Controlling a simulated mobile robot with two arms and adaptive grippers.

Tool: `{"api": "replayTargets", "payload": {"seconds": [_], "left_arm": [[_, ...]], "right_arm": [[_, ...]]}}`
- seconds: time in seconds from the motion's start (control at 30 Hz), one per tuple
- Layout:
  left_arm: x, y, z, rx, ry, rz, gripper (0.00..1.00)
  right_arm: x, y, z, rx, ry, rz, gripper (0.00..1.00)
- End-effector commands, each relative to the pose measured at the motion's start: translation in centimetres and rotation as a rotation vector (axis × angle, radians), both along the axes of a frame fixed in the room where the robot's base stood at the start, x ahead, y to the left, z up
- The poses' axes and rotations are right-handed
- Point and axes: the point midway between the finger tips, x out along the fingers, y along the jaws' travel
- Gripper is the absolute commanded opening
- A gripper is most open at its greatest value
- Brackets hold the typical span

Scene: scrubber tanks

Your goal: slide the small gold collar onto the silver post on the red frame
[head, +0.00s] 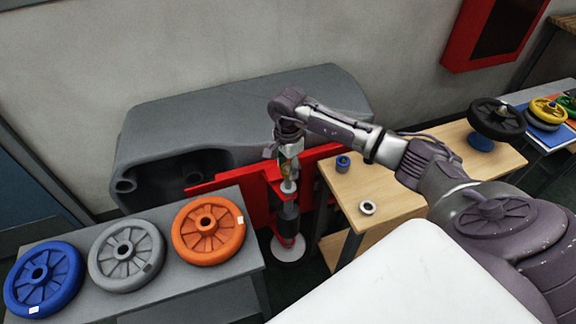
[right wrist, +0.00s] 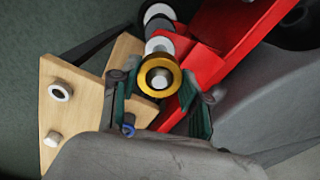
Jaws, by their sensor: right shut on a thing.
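The red frame (head: 262,197) stands between the grey bench and the wooden table; it also shows in the right wrist view (right wrist: 225,38). My right gripper (head: 289,152) is above it, pointing down. In the right wrist view my right gripper (right wrist: 161,88) is shut on the small gold collar (right wrist: 145,84), one finger on each side. The silver post (right wrist: 160,79) shows as a bright round end inside the collar's hole. The collar lines up with it, but I cannot tell how far down it sits. In the head view the gripper mostly hides the collar. My left gripper is out of view.
Blue (head: 43,279), grey (head: 127,254) and orange (head: 208,231) wheels lie on a grey bench (head: 190,294) at left. The wooden table (head: 385,187) holds a small blue-sided cylinder (head: 343,164) and a white ring (head: 367,207). A large grey tank (head: 230,108) stands behind the frame.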

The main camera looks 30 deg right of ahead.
Motion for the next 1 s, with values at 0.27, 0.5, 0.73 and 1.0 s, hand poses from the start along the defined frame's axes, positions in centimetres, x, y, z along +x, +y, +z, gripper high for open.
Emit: {"api": "replayTargets", "payload": {"seconds": [0.27, 0.5, 0.73, 1.0], "left_arm": [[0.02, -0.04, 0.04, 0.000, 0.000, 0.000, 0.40], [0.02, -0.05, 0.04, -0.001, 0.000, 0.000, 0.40], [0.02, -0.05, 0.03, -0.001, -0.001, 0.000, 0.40], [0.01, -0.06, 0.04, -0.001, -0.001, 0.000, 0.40]], "right_arm": [[0.03, -0.01, 0.08, 0.000, -0.001, 0.000, 0.67], [0.01, 0.00, 0.05, 0.000, 0.000, 0.000, 0.75], [-0.01, 0.01, 0.01, 0.000, 0.000, 0.000, 0.75], [0.00, 0.01, 0.03, 0.000, 0.000, 0.000, 0.75]]}}
